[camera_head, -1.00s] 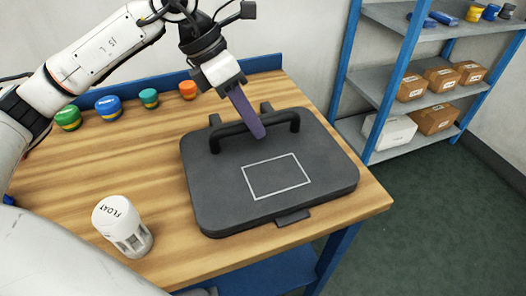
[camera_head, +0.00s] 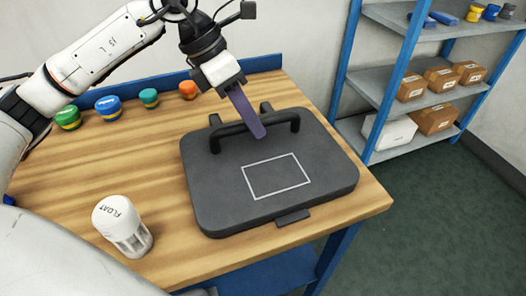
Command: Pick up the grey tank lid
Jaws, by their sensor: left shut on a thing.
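The grey tank lid (camera_head: 222,200) is a dark grey slab with rounded corners, a white outlined rectangle on top and a black bar handle (camera_head: 283,122) near its far edge. It lies flat on the wooden workbench. My left gripper (camera_head: 256,130) comes down from the upper left, with its purple fingers at the middle of the handle. It is shut on the handle, and the fingers hide that part of the bar. My right gripper is not in view.
A white float (camera_head: 110,215) stands on the workbench (camera_head: 110,165) left of the lid. Several coloured caps, one of them blue (camera_head: 108,106), line the back edge. A blue-framed shelf (camera_head: 385,90) with boxes stands right. The bench is clear between float and lid.

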